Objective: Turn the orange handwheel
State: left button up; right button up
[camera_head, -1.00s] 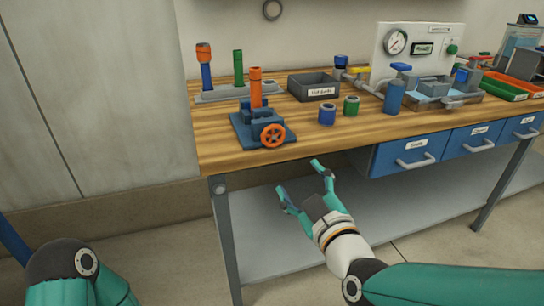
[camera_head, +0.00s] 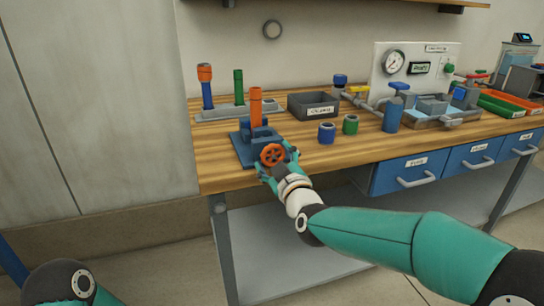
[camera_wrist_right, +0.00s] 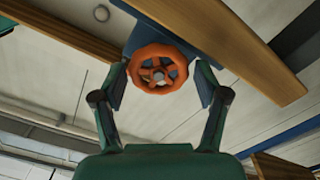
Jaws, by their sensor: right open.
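The orange handwheel (camera_head: 272,155) faces the front edge of the bench, on a blue vise-like fixture (camera_head: 243,146) that holds an upright orange tube (camera_head: 256,106). My right gripper (camera_head: 278,162) is at the handwheel, with its fingers to either side of the wheel. In the right wrist view the handwheel (camera_wrist_right: 157,69) sits between the two open fingertips of the right gripper (camera_wrist_right: 160,72); gaps show at both sides, so it is not gripped. My left gripper is out of view; only part of my left arm shows at the lower left.
Behind the fixture stands a grey rack (camera_head: 225,113) with a blue-and-orange tube and a green tube. To the right are a dark bin (camera_head: 313,105), a blue cap (camera_head: 327,133) and a green cap (camera_head: 350,124). Blue drawers (camera_head: 411,172) hang under the wooden bench top.

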jog(key=shift+w+a, duration=0.15)
jog(key=shift+w, duration=0.35)
jog(key=c, duration=0.7)
jog(key=shift+a, duration=0.15)
jog(key=shift+c, duration=0.8)
